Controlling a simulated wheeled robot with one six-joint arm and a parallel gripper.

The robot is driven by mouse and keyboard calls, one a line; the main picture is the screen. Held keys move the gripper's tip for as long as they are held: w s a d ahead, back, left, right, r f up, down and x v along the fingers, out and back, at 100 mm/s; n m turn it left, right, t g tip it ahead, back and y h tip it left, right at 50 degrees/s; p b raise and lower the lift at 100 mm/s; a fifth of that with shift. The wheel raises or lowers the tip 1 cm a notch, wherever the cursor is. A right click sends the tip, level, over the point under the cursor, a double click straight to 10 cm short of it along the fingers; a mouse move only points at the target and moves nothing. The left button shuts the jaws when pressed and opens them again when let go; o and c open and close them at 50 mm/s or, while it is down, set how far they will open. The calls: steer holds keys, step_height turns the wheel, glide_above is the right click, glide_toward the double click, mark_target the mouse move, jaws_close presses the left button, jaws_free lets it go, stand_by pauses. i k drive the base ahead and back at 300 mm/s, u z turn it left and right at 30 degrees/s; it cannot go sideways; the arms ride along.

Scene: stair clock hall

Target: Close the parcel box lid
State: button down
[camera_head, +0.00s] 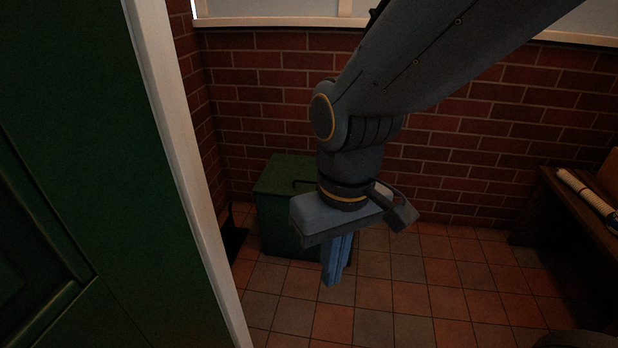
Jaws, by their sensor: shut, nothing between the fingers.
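The parcel box (289,225) is a green box on the tiled floor against the brick wall. Its green lid (284,172) lies on top and looks down over the box, with a dark handle (303,182) near its front edge. I cannot tell if a small gap is left under the lid. My gripper (332,283) points down in front of the box's right side, with its blue fingers shut and empty. My gripper and arm hide the right part of the box and lid. I cannot tell if the fingers touch the box.
A green door or panel (75,180) with a white frame edge (185,160) fills the left. A dark bench (575,215) with a pale rolled item (585,190) stands at the right. The tiled floor (400,295) between is clear.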

mark_target(287, 175)
steer(key=z, duration=0.35)
steer(key=i, duration=1.4)
steer(key=u, duration=0.15)
